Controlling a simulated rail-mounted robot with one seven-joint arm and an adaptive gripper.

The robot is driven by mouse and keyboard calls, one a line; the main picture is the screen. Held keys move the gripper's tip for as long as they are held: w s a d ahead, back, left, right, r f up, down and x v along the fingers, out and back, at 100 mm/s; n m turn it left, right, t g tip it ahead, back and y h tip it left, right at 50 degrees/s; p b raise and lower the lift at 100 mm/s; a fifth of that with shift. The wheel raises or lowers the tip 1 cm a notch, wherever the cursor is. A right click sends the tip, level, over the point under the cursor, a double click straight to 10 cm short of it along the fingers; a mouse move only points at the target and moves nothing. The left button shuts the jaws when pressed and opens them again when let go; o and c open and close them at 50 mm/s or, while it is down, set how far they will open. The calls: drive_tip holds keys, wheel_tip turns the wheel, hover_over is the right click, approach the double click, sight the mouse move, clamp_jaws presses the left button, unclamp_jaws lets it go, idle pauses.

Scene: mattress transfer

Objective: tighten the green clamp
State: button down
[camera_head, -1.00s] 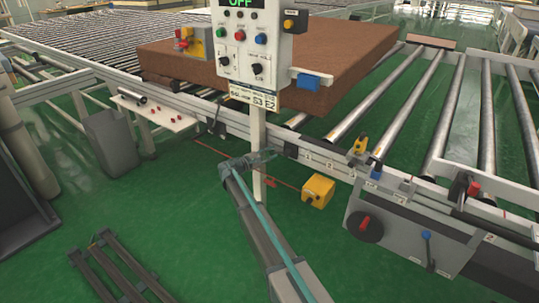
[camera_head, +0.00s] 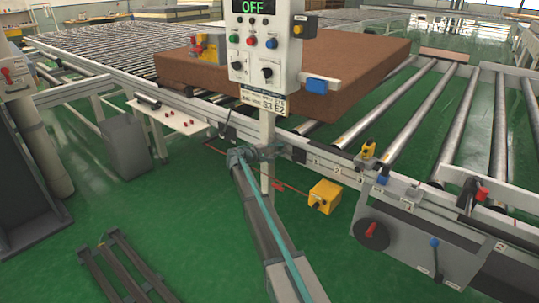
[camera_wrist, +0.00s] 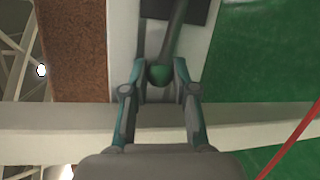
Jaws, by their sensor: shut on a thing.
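The lever runs up toward a dark block against a pale rail. In the head view my gripper (camera_head: 262,154) is low beside the conveyor's near rail, by the control post. The clamp cannot be made out there.
A control box reading OFF (camera_head: 264,45) stands on a post right by my arm. A brown mattress (camera_head: 350,62) lies on the rollers behind it. A yellow pedal box (camera_head: 324,196) is on the green floor to the right. Dark rails (camera_head: 125,265) lie on the floor at lower left.

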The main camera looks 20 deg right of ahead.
drive_tip(key=shift+r, duration=0.15)
idle(0.3)
drive_tip(key=c, duration=0.9)
unclamp_jaws()
drive_tip(key=v, duration=1.2)
